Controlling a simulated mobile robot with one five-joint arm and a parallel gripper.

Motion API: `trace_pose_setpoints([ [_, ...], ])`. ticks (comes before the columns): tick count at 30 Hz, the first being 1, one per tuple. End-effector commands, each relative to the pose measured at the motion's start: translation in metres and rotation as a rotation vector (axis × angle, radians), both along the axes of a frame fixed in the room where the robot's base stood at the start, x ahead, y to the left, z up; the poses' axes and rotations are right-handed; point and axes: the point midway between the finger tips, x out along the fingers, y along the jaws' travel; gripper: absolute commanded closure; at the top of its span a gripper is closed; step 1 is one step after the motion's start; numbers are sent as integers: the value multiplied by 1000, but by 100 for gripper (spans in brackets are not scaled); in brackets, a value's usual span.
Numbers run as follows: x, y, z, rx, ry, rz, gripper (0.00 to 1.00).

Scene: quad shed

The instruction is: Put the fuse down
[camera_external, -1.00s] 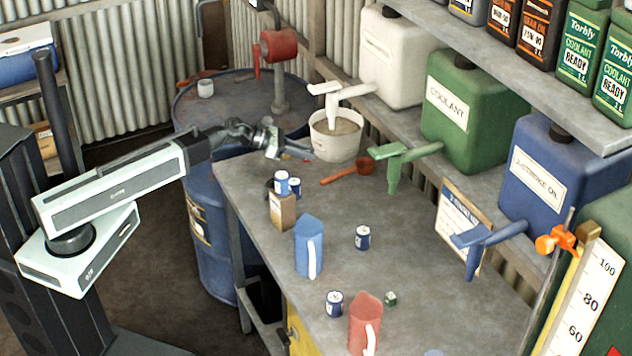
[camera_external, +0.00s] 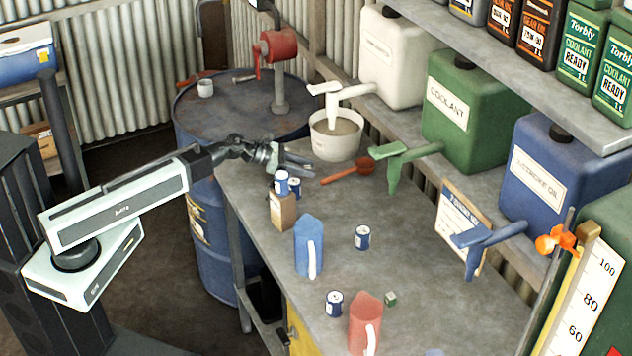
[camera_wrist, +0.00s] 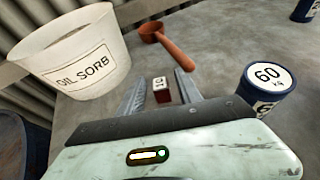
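A small dark red fuse (camera_wrist: 161,90) with a white label marked 10 is between my fingers in the wrist view. My gripper (camera_wrist: 160,88) is open, with a narrow gap on each side of the fuse. The fuse appears to sit on the grey workbench (camera_wrist: 215,45), though its underside is hidden. In the external view my gripper (camera_external: 300,164) is low over the far left end of the workbench (camera_external: 400,260), with its fingers spread. I cannot make out the fuse there.
A white OIL SORB tub (camera_external: 336,137) stands behind my gripper, with an orange-red scoop (camera_external: 350,170) right of it. Blue weights (camera_external: 282,183) stand close in front, by a brown box (camera_external: 282,210). A blue jug (camera_external: 308,247) is nearer. The bench middle is fairly clear.

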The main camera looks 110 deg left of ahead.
Motion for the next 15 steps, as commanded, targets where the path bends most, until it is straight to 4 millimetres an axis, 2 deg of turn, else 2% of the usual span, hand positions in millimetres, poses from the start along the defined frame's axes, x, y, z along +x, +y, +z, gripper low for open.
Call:
trace_pose_setpoints([
  [10, 0, 0, 6, 0, 0, 0, 59],
  [15, -23, -10, 16, 0, 0, 2, 59],
])
